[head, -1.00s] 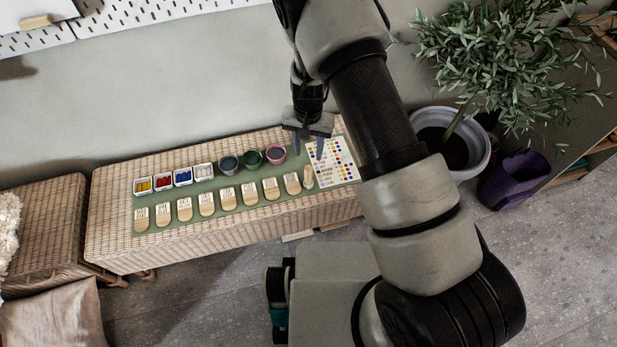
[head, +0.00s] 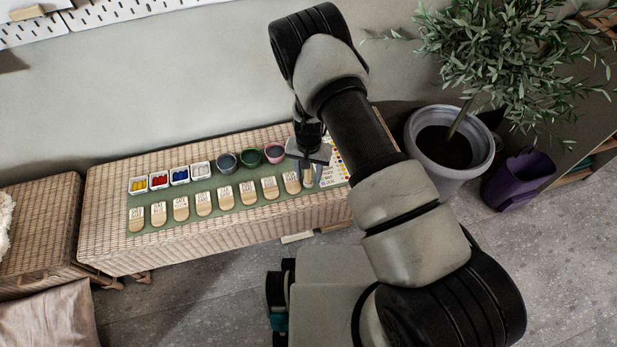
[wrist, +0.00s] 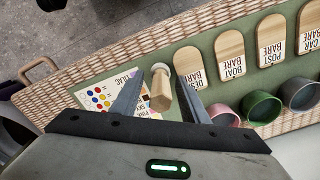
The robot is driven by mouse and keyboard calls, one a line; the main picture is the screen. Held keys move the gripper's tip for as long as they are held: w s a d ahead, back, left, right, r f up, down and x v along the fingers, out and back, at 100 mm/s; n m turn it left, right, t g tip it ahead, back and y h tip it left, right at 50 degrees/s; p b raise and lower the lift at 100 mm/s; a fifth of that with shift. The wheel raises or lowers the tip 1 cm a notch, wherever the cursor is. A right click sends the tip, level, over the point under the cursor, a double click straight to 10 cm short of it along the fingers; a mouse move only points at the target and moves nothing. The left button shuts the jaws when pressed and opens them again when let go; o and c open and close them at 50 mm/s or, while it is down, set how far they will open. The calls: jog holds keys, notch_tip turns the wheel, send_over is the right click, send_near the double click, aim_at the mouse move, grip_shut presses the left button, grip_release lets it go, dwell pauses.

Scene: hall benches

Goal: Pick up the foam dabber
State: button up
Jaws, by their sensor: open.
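The foam dabber (wrist: 160,92) has a short pale wooden handle and a whitish round foam end. It is on the green mat (wrist: 225,48), beside the colour chart card (wrist: 98,96). My gripper (wrist: 158,98) is open, with one finger on each side of the dabber in the wrist view. Whether either finger touches it, I cannot tell. In the head view my gripper (head: 309,176) is low over the right end of the bench, and the dabber (head: 308,178) shows between the fingers.
A row of wooden tags (head: 226,197) with printed labels runs left from the dabber. Behind it stand three cups (head: 250,157) and several white paint trays (head: 180,175). The wicker bench (head: 105,220) carries all this. A potted plant (head: 447,155) stands to the right.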

jog(key=shift+f, duration=0.45)
grip_shut()
jog(key=shift+r, duration=0.15)
notch_tip(320, 180, up, 10)
jog(key=shift+f+p, duration=0.1)
jog(key=shift+p, duration=1.1)
jog(key=c, duration=0.9)
grip_release()
